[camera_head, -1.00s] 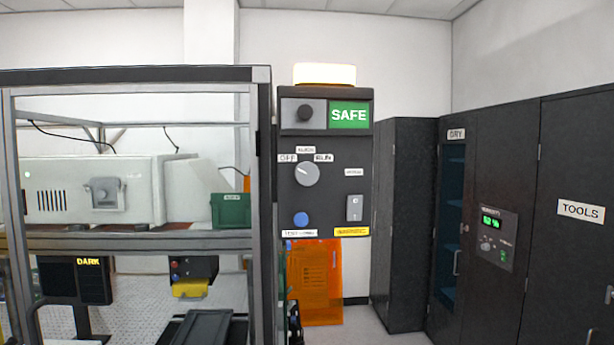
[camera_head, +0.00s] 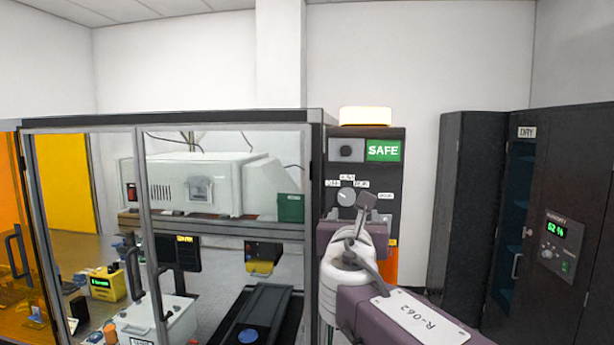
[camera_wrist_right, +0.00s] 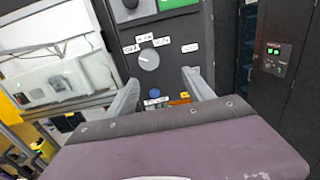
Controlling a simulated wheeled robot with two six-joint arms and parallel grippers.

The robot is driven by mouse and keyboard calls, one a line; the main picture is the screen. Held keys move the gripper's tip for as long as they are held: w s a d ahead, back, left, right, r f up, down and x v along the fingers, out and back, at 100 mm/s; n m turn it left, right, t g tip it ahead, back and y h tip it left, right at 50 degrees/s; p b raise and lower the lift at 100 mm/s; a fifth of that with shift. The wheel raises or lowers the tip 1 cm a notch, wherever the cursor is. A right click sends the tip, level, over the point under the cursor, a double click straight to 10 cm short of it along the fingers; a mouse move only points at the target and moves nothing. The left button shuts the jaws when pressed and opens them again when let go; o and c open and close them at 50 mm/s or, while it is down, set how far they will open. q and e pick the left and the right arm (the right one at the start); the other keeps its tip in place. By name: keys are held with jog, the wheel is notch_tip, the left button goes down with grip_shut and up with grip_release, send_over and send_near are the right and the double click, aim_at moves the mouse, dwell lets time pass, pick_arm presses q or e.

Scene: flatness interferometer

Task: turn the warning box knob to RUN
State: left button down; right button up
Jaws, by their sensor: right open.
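The warning box (camera_head: 397,140) is a dark upright panel with a lit lamp on top and a green SAFE sign (camera_head: 383,150). Its round grey knob (camera_head: 346,197) sits below small white labels. The knob also shows in the right wrist view (camera_wrist_right: 149,60), its mark seeming to point up-left toward the left label. My right gripper (camera_head: 368,205) is in front of the panel, just right of the knob in the head view. In the right wrist view its two fingers (camera_wrist_right: 160,77) are spread and empty, with the knob beyond them. My left gripper is not in view.
A framed glass enclosure (camera_head: 314,180) stands directly left of the box. Below the knob are a blue button (camera_wrist_right: 155,93) and a yellow label. Dark cabinets (camera_head: 470,200) stand at the right. White wall and open floor lie between box and cabinets.

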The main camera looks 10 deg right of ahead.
aim_at(346, 199)
jog(key=shift+y, duration=0.5)
jog(key=p+x, duration=0.1)
jog(key=x, duration=0.2)
jog(key=a+r+p+x, duration=0.1)
jog(key=x, duration=0.2)
jog(key=p+x, duration=0.2)
jog(key=x, duration=0.1)
jog(key=shift+w+a+r, duration=0.2)
jog(key=shift+w+a, duration=0.05)
jog(key=shift+w, duration=0.2)
jog(key=shift+w+d+f, duration=0.15)
jog(key=shift+w, duration=0.2)
jog(key=shift+s, duration=0.2)
jog(key=c, duration=0.5)
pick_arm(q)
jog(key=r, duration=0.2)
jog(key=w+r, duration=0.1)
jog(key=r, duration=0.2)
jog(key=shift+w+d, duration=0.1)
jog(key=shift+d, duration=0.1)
pick_arm(e)
grip_shut()
